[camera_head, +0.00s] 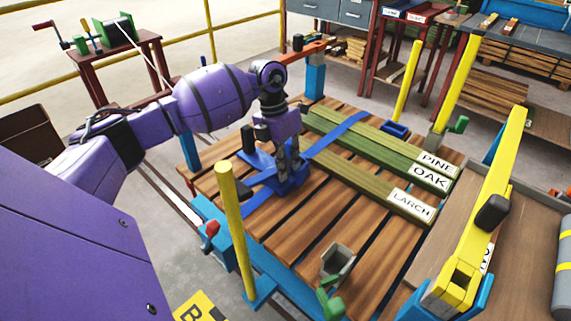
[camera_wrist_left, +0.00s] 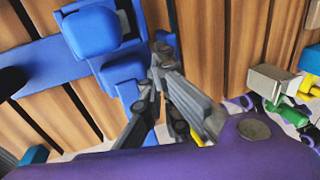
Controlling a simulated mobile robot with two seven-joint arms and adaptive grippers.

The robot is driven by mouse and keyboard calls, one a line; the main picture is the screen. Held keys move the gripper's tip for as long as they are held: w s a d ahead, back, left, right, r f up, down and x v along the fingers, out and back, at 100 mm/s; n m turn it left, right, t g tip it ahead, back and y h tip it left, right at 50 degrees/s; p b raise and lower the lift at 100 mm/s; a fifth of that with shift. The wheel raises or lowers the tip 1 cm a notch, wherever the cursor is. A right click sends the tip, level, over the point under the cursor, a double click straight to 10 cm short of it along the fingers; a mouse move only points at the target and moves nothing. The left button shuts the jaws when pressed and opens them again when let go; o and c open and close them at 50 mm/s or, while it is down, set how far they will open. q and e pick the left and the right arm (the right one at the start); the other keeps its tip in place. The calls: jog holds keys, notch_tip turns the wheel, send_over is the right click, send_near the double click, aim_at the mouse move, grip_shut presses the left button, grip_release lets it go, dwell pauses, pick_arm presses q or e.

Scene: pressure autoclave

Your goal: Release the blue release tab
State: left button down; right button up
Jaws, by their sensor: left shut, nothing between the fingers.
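A blue strap (camera_head: 340,134) runs across the slatted wooden bed and the labelled boards. Its blue buckle (camera_head: 298,183) lies on the slats under my left gripper. In the left wrist view, a raised blue block, seemingly the release tab (camera_wrist_left: 92,32), stands on the strap assembly. My left gripper (camera_head: 290,178) points down at the buckle with its fingers together. In the left wrist view my left gripper (camera_wrist_left: 161,55) is shut and empty, its tips close beside the blue parts. I cannot tell whether they touch. The gripper partly hides the buckle in the head view. My right gripper is out of view.
Boards labelled PINE, OAK and LARCH (camera_head: 411,206) lie on the bed right of the buckle. A yellow post (camera_head: 233,220) stands in front of it. A small grey open box (camera_head: 338,262) sits near the front. The slats between are clear.

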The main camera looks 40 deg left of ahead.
pick_arm(q)
jog(key=shift+d+r+y+p, duration=0.15)
jog(key=shift+d+y+p, duration=0.25)
jog(key=shift+y, duration=0.1)
jog(key=d+p, duration=0.1)
jog(key=d, duration=0.1)
jog(key=shift+s+d+y+p, duration=0.15)
jog(key=shift+d+y+p, duration=0.15)
jog(key=shift+d, duration=0.05)
dwell(0.4)
jog(key=shift+d+r+p, duration=0.35)
jog(key=shift+d+p, duration=0.05)
jog(key=shift+d, duration=0.3)
jog(key=shift+r, duration=0.1)
notch_tip(320, 180, up, 12)
jog(key=a, duration=0.1)
jog(key=shift+a, duration=0.15)
